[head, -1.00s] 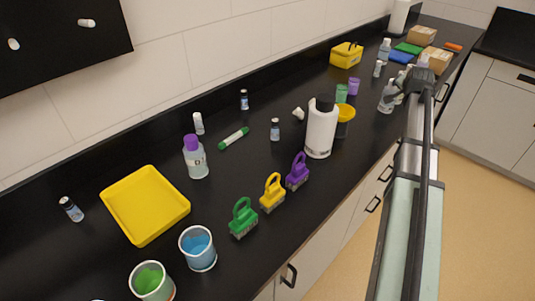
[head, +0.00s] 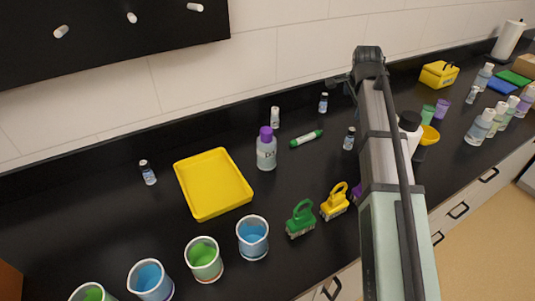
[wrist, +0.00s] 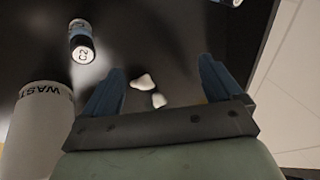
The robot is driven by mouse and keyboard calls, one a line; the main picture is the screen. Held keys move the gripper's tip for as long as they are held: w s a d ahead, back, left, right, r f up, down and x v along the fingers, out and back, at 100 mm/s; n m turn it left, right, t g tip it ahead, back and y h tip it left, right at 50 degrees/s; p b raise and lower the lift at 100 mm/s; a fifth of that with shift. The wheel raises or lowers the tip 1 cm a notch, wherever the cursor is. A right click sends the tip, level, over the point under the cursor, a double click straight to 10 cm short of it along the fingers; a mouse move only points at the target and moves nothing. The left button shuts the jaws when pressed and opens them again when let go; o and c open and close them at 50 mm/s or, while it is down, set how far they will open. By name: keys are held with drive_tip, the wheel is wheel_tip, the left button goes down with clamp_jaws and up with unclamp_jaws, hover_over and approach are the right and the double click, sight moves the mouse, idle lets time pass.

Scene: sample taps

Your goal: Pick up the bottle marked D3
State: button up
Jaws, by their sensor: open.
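The arm partly hides my gripper there.
A white bottle marked WASTE (wrist: 40,125) stands close at the lower left of the wrist view. Small white lumps (wrist: 145,82) lie below the fingers.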

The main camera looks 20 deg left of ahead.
drive_tip(key=s+a+r+g, duration=0.1)
drive_tip(key=s+a+g, duration=0.2)
drive_tip(key=s+a, duration=1)
wheel_tip(320, 180, up, 2)
drive_tip(key=m+g, duration=0.1)
drive_tip(key=g, duration=0.1)
hover_over(266, 139)
drive_tip(key=w, duration=0.2)
drive_tip(key=shift+a, duration=0.15)
drive_tip(key=shift+s+f, duration=0.15)
drive_tip(key=shift+f, duration=3.6)
drive_tip(key=shift+c, duration=0.2)
drive_tip(key=c, duration=1.6)
